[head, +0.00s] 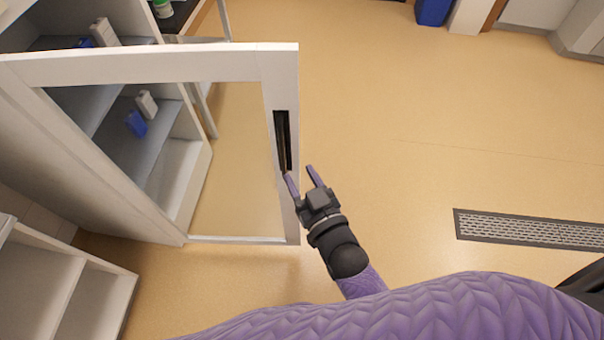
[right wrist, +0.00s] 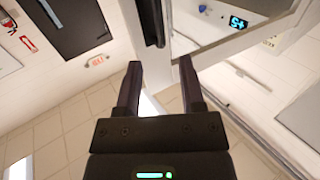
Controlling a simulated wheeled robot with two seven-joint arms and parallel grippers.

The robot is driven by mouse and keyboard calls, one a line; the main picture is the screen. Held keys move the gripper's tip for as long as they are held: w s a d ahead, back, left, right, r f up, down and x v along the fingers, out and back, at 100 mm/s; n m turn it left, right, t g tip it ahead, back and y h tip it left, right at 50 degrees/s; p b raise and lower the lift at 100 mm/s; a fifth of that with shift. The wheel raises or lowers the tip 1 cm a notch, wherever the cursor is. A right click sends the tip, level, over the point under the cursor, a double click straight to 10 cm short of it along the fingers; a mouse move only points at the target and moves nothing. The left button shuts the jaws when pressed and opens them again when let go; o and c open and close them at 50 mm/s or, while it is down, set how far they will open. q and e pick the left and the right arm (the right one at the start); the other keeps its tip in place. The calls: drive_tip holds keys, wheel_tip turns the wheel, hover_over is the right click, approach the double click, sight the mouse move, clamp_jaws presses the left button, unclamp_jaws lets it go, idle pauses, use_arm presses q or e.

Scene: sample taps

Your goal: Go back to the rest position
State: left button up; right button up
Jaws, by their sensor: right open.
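My right gripper (head: 302,177) is open and empty beside the free edge of a white framed glass door (head: 285,85). Its fingertips are close to the lower end of the dark recessed handle (head: 282,140); I cannot tell whether they touch it. In the right wrist view the two fingers (right wrist: 160,75) are spread with nothing between them, and the door frame (right wrist: 235,45) with its dark handle slot (right wrist: 151,20) is just ahead. The door stands swung open from the cabinet. My left gripper is not in view.
Inside the cabinet, shelves (head: 165,150) hold blue and grey items (head: 136,123). An empty white shelf unit (head: 60,290) stands at lower left. A floor grille (head: 530,229) lies at right, and a blue bin (head: 433,11) stands at the back. The floor (head: 420,120) right of the door is clear.

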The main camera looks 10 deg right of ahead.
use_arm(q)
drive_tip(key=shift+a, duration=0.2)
use_arm(e)
drive_tip(key=s+d+f+g+h+b, duration=0.15)
drive_tip(key=s+f+g, duration=0.4)
drive_tip(key=f, duration=0.65)
drive_tip(key=s+d+f+g+b, duration=0.35)
drive_tip(key=s+f, duration=0.35)
drive_tip(key=f, duration=0.6)
use_arm(q)
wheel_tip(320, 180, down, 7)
drive_tip(key=b, duration=0.1)
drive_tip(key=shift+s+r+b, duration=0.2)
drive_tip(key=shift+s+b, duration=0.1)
use_arm(e)
drive_tip(key=s+d+f+g+h, duration=0.1)
drive_tip(key=s+d+f+g, duration=0.2)
drive_tip(key=s, duration=0.6)
drive_tip(key=s+d+f+g+h, duration=0.1)
drive_tip(key=s+d+f+g, duration=0.2)
drive_tip(key=s, duration=0.7)
wheel_tip(320, 180, down, 4)
drive_tip(key=shift+f+g+h, duration=0.15)
drive_tip(key=shift+g+h, duration=0.2)
drive_tip(key=shift+g, duration=0.65)
drive_tip(key=shift+d, duration=0.1)
